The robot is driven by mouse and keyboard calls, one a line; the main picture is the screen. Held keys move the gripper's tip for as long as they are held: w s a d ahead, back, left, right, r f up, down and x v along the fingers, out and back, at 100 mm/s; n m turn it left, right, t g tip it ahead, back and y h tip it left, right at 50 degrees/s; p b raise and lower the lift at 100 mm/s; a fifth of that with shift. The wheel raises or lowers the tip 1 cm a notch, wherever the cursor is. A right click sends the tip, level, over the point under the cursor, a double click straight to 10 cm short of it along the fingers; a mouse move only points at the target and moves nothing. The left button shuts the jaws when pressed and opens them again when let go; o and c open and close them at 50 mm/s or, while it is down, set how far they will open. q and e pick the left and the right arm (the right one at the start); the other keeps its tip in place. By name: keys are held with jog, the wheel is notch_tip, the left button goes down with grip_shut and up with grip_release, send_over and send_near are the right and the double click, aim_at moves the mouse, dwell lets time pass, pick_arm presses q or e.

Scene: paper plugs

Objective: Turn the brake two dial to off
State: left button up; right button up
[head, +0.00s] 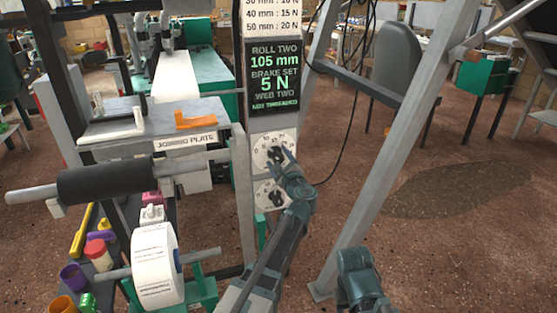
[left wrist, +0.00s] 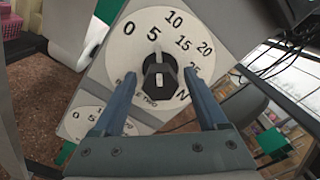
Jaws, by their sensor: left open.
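The brake two dial (head: 265,147) is the upper of two round white dials on a grey post in the head view. In the left wrist view the brake two dial (left wrist: 128,58) shows a scale from 0 to 25 and N, with "TWO" readable below. Its black knob (left wrist: 160,80) has a pale pointer toward the 5. My left gripper (head: 284,163) is in front of the dial. In the left wrist view its fingers (left wrist: 160,88) are open, one on each side of the knob, with visible gaps.
A second dial (head: 262,190) sits just below. A screen (head: 274,80) above reads brake set 5 N. A grey slanted beam (head: 375,170) stands to the right, and a black roller (head: 105,182) and white roll (head: 155,262) to the left. A teal part of mine (head: 360,275) shows at the bottom.

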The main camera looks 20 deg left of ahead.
pick_arm(q)
grip_shut()
dwell(0.3)
jog(key=shift+n, duration=3)
grip_release()
jog(key=v, duration=1.4)
